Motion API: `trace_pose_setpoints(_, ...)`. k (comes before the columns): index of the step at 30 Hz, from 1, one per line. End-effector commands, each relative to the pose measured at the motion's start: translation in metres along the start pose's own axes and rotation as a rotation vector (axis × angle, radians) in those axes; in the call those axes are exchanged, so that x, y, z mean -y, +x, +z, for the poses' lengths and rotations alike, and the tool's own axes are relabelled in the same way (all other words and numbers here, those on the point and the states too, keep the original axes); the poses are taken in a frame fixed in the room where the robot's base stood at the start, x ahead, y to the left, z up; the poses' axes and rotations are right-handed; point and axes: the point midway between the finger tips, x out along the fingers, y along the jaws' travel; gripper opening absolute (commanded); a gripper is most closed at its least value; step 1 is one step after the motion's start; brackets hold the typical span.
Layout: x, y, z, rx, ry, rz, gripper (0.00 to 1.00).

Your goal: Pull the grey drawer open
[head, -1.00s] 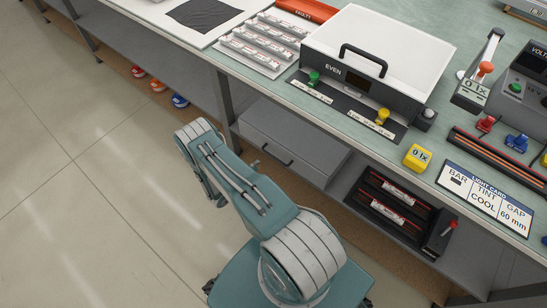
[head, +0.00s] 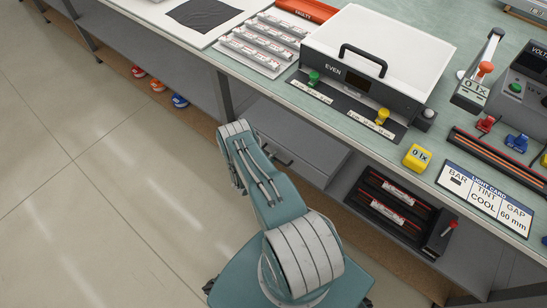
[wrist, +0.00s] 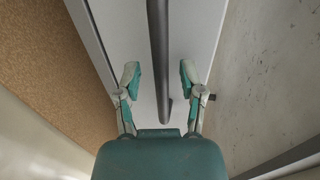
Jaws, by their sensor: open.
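The grey drawer (head: 306,153) sits under the bench, behind my arm in the head view, and looks shut. Its dark bar handle shows at the right of my forearm (head: 287,163). In the wrist view the pale drawer front (wrist: 195,35) fills the middle, with the dark handle (wrist: 158,45) running lengthwise down it. My gripper (wrist: 159,73) is open, one finger on each side of the handle, with a visible gap to both. Whether the fingertips reach past the bar in depth is unclear. In the head view my gripper is mostly hidden behind the forearm.
A bench leg (head: 225,98) stands left of the drawer. A dark rack with red-trimmed bars (head: 396,203) is on the shelf to its right. The bench top (head: 455,140) above holds a light box (head: 378,52) and controls. The floor (head: 110,200) at left is clear.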

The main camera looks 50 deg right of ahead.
Motion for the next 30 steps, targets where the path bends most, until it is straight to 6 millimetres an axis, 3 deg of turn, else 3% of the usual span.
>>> trace_pose_setpoints(7,0.000,0.001,0.000,0.001,0.000,0.000,0.51)
trace_pose_setpoints(10,0.000,0.001,0.000,0.001,0.000,0.000,0.07)
trace_pose_setpoints(11,0.000,0.001,0.000,0.001,0.000,0.000,0.00)
trace_pose_setpoints(22,-0.003,-0.005,0.001,0.003,-0.002,0.003,0.00)
trace_pose_setpoints(26,-0.006,-0.018,0.001,0.005,-0.003,0.004,0.00)
trace_pose_setpoints(30,-0.012,-0.045,0.001,0.008,-0.005,0.006,0.00)
